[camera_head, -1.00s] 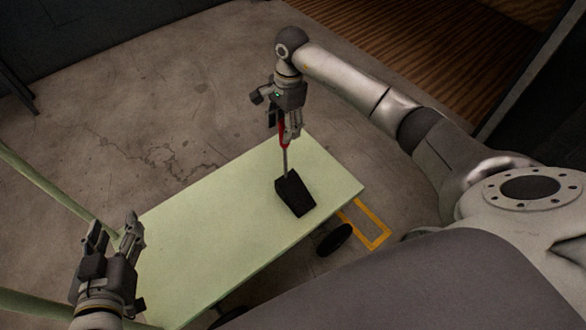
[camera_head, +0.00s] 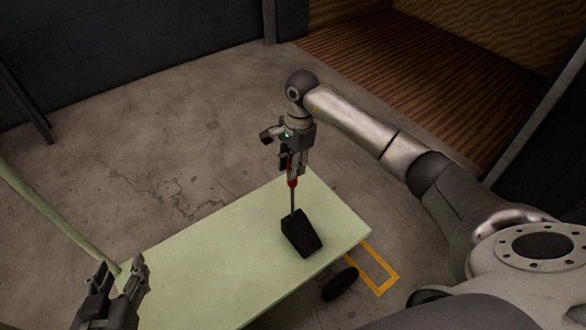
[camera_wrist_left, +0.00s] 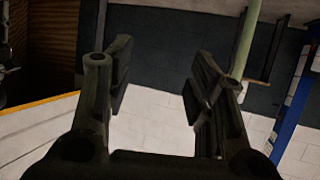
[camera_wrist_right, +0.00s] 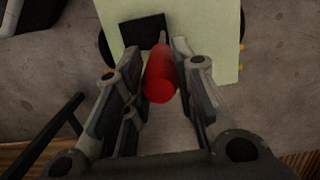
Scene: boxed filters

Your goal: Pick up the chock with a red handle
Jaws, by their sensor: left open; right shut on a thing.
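The chock is a black wedge (camera_head: 302,234) with a thin metal rod and a red handle (camera_head: 292,182). It is over the right end of the pale green cart top (camera_head: 215,245) in the head view; I cannot tell whether it touches the surface. My right gripper (camera_head: 292,170) is above it, pointing down, shut on the red handle. In the right wrist view the red handle (camera_wrist_right: 160,75) lies between the fingers, with part of the black wedge (camera_wrist_right: 144,30) beyond. My left gripper (camera_head: 118,285) is open and empty at the cart's left end; its fingers (camera_wrist_left: 160,90) stand apart in the left wrist view.
The cart has a pale green rail (camera_head: 55,210) at the left and a black wheel (camera_head: 340,284) at the front right. A yellow floor marking (camera_head: 385,275) lies beside it. The rest of the cart top is clear. A corrugated brown floor (camera_head: 420,70) lies behind.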

